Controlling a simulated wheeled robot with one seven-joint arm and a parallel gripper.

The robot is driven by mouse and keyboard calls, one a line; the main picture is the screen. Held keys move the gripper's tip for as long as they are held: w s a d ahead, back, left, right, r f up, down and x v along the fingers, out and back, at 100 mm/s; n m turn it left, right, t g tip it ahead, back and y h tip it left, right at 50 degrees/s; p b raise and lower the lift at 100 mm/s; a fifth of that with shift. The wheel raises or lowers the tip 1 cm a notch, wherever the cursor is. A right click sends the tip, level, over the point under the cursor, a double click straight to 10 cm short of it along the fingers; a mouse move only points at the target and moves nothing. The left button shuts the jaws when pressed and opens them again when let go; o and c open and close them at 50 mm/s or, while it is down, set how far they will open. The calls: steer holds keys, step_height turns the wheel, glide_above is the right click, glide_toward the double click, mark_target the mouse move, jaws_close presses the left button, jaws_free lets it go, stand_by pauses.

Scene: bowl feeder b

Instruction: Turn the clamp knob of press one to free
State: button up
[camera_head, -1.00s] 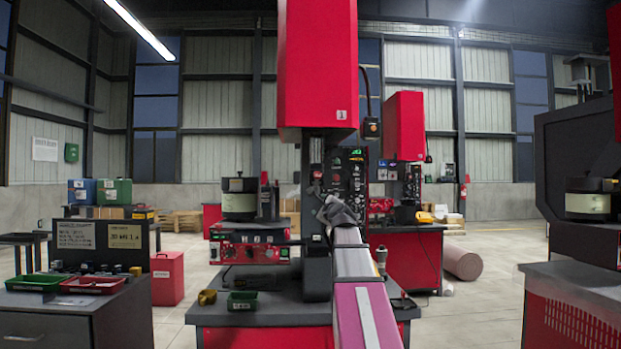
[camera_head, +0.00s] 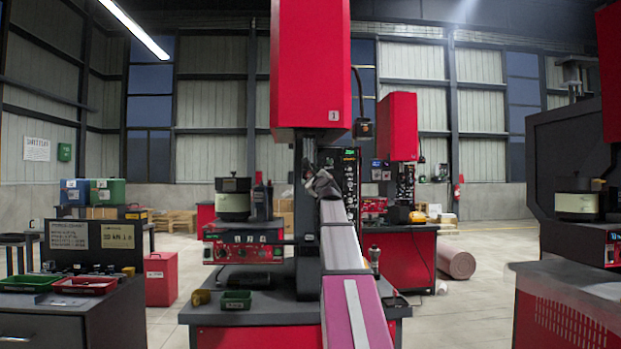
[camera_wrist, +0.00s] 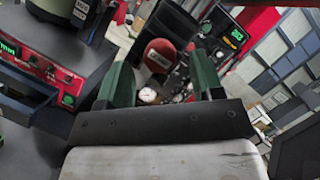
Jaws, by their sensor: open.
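Press one (camera_head: 311,70) is the red-headed machine marked 1 in the middle of the head view. In the wrist view a round red knob (camera_wrist: 159,54) with a pale label shows ahead, between the fingers in the picture; the label is too small to read surely, but it looks like the clamp knob. My gripper (camera_wrist: 161,62) has two green fingers spread apart, open, with nothing held. The knob seems beyond the fingertips, and I see no contact. In the head view my gripper (camera_head: 317,178) is small and dark at the press column, and the knob cannot be made out there.
A red control box (camera_head: 246,252) and a pale bowl feeder (camera_head: 234,202) are left of the column; the box also shows in the wrist view (camera_wrist: 45,65). A dark cabinet (camera_head: 75,310) stands left, another machine right.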

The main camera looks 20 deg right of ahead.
steer(key=shift+x, duration=1.35)
steer(key=c, duration=0.9)
steer(key=shift+n, duration=0.4)
steer(key=n+g+y, duration=0.1)
steer(key=n, duration=0.3)
steer(key=n+g, duration=0.1)
steer(key=n, duration=0.1)
steer(key=n+y, duration=0.1)
steer(key=n, duration=0.2)
steer(key=shift+r+g, duration=0.1)
steer(key=shift+g, duration=0.3)
steer(key=n+g, duration=0.1)
steer(key=n, duration=0.3)
steer(key=shift+n+g, duration=0.4)
steer(key=shift+n+g+h, duration=0.6)
steer(key=shift+n, duration=0.9)
steer(key=shift+o, duration=0.2)
steer(key=shift+d+r, duration=0.1)
